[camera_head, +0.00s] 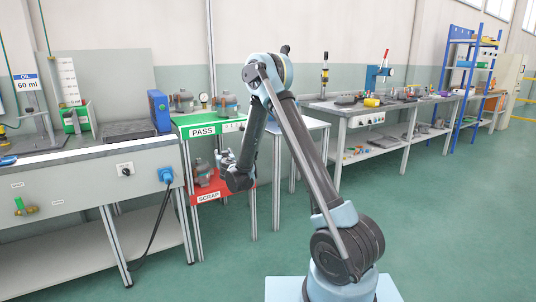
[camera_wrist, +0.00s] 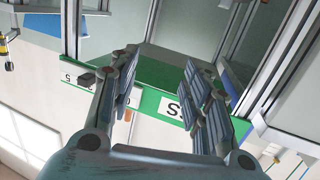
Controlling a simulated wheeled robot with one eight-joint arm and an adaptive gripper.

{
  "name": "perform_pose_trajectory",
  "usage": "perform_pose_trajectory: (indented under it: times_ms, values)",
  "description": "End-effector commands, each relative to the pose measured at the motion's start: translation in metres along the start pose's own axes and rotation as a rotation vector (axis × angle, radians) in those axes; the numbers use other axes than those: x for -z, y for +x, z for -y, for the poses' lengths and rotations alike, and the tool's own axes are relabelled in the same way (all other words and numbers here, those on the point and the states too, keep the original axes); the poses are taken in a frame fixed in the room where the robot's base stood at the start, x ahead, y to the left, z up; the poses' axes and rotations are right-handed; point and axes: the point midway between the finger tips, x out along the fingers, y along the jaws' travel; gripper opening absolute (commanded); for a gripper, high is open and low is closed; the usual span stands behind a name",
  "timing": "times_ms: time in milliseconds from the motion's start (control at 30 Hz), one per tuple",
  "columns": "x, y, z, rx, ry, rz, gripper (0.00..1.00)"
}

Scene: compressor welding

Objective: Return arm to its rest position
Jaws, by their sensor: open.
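My arm stands folded at the middle of the head view, its elbow raised and its forearm hanging down to the left. My gripper (camera_head: 226,158) is at its end, in front of the green PASS table (camera_head: 200,131) and the red SCRAP shelf (camera_head: 208,198). In the wrist view my gripper (camera_wrist: 158,75) shows two spread fingers with nothing between them. Beyond them is a green table edge (camera_wrist: 150,101) with white labels, partly hidden by the fingers.
Compressor-like units (camera_head: 182,101) stand on the PASS table, and another (camera_head: 203,172) is on the SCRAP shelf. A grey workbench (camera_head: 80,185) with a blue box (camera_head: 159,111) is at left. Another bench (camera_head: 350,108) stands behind at right. The green floor (camera_head: 440,220) at right is clear.

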Motion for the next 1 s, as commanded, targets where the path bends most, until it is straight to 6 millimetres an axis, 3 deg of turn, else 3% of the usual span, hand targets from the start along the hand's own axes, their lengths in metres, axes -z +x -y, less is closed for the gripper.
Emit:
perform_pose_trajectory:
  times_ms: [33, 200, 500, 767, 1000]
  values:
    - [0.011, -0.004, -0.018, -0.030, 0.000, 0.013, 0.44]
    - [0.039, -0.023, -0.074, -0.128, -0.003, 0.071, 0.44]
    - [0.073, -0.075, -0.164, -0.277, -0.006, 0.196, 0.44]
    - [0.087, -0.136, -0.228, -0.380, -0.003, 0.327, 0.44]
    - [0.088, -0.203, -0.274, -0.449, 0.003, 0.462, 0.44]
